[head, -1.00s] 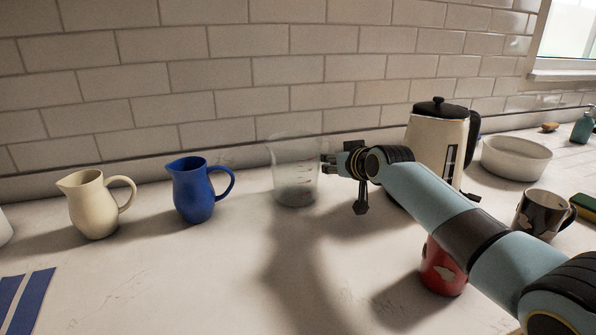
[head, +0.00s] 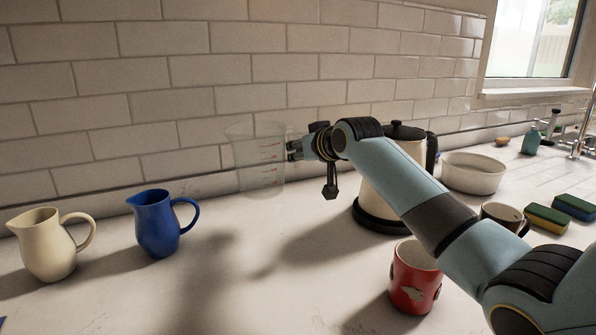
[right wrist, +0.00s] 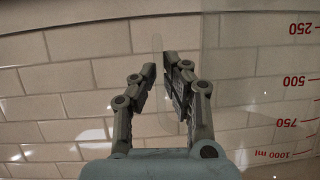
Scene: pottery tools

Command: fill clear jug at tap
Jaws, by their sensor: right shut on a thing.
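The clear jug (head: 258,160) has red measuring marks and is held upright above the counter in the head view. It looks empty. My right gripper (head: 292,150) is shut on its right side, where the handle is. In the right wrist view the fingers (right wrist: 166,85) close around the clear handle (right wrist: 158,70), and the jug wall (right wrist: 290,90) with red numbers fills the right side. The tap (head: 582,140) stands at the far right edge, partly cut off. My left gripper is not in view.
A cream jug (head: 45,245) and a blue jug (head: 155,225) stand at left. A kettle (head: 395,160) stands behind my right arm. A red mug (head: 413,280), dark mug (head: 503,217), white bowl (head: 472,175), sponges (head: 548,218) and soap bottle (head: 531,140) lie to the right.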

